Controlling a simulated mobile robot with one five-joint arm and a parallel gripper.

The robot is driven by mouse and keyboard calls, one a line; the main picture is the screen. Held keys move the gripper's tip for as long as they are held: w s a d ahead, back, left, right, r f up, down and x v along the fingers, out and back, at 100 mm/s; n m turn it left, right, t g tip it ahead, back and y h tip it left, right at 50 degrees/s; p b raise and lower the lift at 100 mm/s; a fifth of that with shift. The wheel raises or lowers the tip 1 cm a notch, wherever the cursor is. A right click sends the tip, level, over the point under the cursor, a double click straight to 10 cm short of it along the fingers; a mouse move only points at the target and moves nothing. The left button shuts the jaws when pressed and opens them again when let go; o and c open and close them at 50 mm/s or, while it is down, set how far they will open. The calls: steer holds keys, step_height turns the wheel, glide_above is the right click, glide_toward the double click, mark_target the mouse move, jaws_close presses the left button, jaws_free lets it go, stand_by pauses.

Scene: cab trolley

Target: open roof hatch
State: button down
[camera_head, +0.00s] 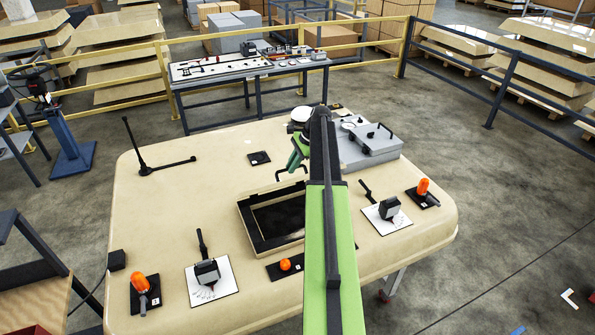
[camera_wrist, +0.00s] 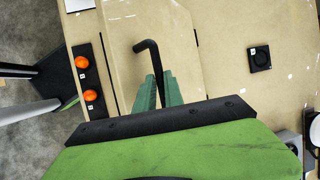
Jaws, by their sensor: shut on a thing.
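The roof hatch (camera_head: 246,216) is in the middle of the beige cab roof, with a black frame around a dark area. Its beige top shows as a panel (camera_wrist: 125,25) in the wrist view. The hatch looks raised, but I cannot tell how far. A bent black handle (camera_head: 283,175) shows above its far side and also in the wrist view (camera_wrist: 147,48). My gripper (camera_head: 298,160) has green jaws, shut on the handle's straight part, and they also show in the wrist view (camera_wrist: 158,92). My arm hides the hatch's right side.
Levers on white plates (camera_head: 222,282) (camera_head: 374,221) stand left and right of the hatch. A grey box (camera_head: 365,155) lies behind at right. A black angled rod (camera_head: 140,150) stands at left. A workbench (camera_head: 236,67) is beyond.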

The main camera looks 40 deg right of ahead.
steer(key=shift+w+d+r, duration=0.3)
steer(key=shift+w+r, duration=0.1)
steer(key=shift+w, duration=0.35)
steer(key=c, duration=1.8)
jaws_free()
steer(key=o, duration=0.3)
steer(key=shift+w+d+f, duration=0.15)
steer(key=shift+w+f, duration=0.2)
steer(key=shift+o, duration=0.2)
steer(key=shift+s+r+p, duration=0.35)
steer(key=shift+r+p, duration=0.1)
steer(key=s+d, duration=0.7)
steer(key=s, duration=0.1)
steer(key=shift+d+r+p, duration=0.2)
steer(key=shift+d+p, duration=0.1)
steer(key=shift+d, duration=0.05)
steer(key=shift+s+d, duration=0.35)
steer(key=shift+s, duration=0.15)
steer(key=shift+c, duration=0.2)
